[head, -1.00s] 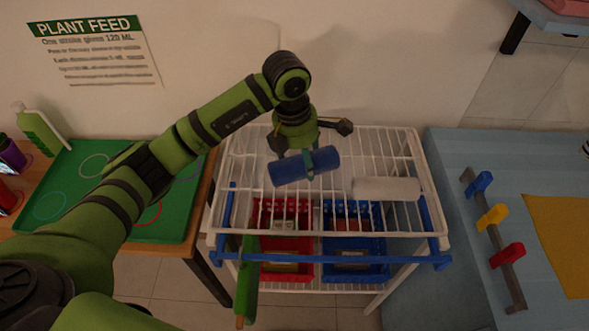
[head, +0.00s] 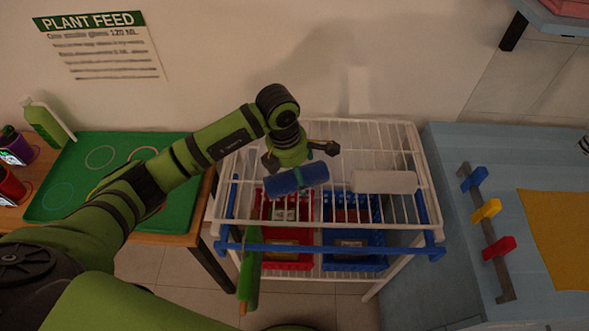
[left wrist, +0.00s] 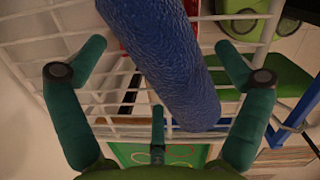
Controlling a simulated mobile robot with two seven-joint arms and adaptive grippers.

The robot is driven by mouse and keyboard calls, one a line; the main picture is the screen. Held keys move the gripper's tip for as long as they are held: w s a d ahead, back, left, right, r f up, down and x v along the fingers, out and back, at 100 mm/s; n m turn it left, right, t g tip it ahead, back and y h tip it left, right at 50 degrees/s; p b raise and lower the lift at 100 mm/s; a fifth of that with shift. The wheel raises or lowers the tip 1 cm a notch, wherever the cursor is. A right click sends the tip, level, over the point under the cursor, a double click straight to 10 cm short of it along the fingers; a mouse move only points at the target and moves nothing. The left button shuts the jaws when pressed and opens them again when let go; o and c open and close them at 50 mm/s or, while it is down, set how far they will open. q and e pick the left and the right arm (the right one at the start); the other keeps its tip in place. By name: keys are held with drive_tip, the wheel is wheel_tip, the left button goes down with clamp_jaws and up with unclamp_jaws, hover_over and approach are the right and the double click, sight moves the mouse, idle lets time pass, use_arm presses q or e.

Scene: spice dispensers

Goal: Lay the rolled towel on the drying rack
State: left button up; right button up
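The rolled towel is a blue cylinder (head: 282,186) lying at a slant over the left half of the white wire drying rack (head: 425,190). It appears to rest on the wires. My left gripper (head: 297,176) is above the towel, pointing down, with one finger in front of it. In the left wrist view the towel (left wrist: 175,65) lies between the fingers of my left gripper (left wrist: 162,45). My right gripper is not in view.
A white roll (head: 384,182) lies on the rack's right half. Red (head: 290,266) and blue (head: 354,265) baskets sit below. A green tray (head: 75,200) stands on the left table, and a blue table (head: 450,150) with colored hooks is right. The rack's back strip is clear.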

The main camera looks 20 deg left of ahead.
sight(288, 172)
use_arm(q)
drive_tip(key=r+b, duration=0.1)
drive_tip(key=r, duration=0.2)
drive_tip(key=a+r+b, duration=0.1)
drive_tip(key=r, duration=0.3)
drive_tip(key=s+r+b, duration=0.1)
drive_tip(key=r, duration=0.2)
drive_tip(key=shift+a+r+b, duration=0.15)
drive_tip(key=shift+r+b, duration=0.15)
drive_tip(key=shift+s+r, duration=0.1)
drive_tip(key=shift+r, duration=0.55)
idle(0.6)
